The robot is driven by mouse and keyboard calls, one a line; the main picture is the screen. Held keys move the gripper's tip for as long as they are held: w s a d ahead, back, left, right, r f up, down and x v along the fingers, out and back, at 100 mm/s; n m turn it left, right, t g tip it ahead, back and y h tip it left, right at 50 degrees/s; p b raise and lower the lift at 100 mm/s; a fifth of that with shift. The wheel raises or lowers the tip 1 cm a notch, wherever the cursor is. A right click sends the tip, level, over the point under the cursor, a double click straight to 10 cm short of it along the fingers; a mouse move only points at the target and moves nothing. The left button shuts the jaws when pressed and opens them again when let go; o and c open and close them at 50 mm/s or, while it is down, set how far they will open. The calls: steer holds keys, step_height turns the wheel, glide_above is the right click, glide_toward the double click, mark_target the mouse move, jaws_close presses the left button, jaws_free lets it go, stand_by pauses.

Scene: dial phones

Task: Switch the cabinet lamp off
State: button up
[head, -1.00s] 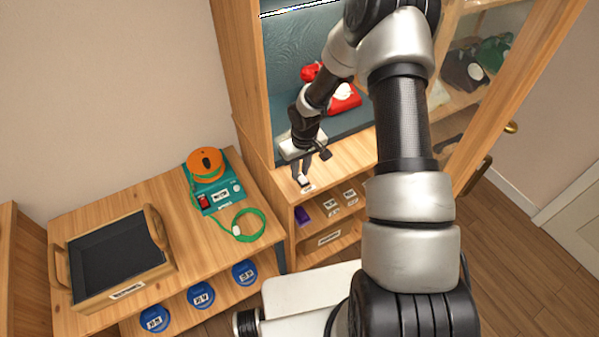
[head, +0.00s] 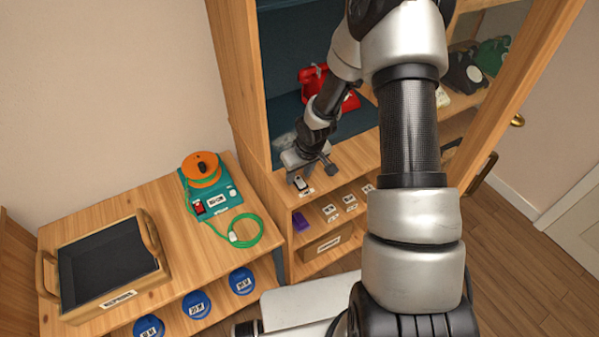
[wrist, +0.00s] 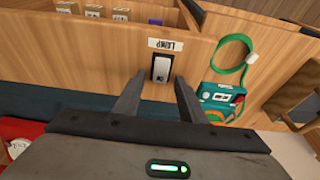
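The lamp switch is a small dark plate with a white rocker, set in the cabinet's wooden ledge beside a "LAMP" label (wrist: 166,45). The switch (wrist: 161,68) shows just past my fingertips in the wrist view, and the switch (head: 299,183) also shows below my gripper in the head view. My gripper (wrist: 159,80) is open and empty, its two fingers on either side of the line to the switch. I cannot tell whether a finger touches it. The cabinet interior (head: 283,65) looks dark, and the strip at its top edge (head: 285,4) is not glowing.
A red phone (head: 312,76) stands inside the cabinet near my arm, with darker phones on the right shelf. A side table holds a teal device with an orange reel (head: 201,168) and a black-lined tray (head: 105,265).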

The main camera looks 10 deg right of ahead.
steer(key=p+v, duration=0.3)
steer(key=v, duration=1.4)
steer(key=shift+r, duration=0.2)
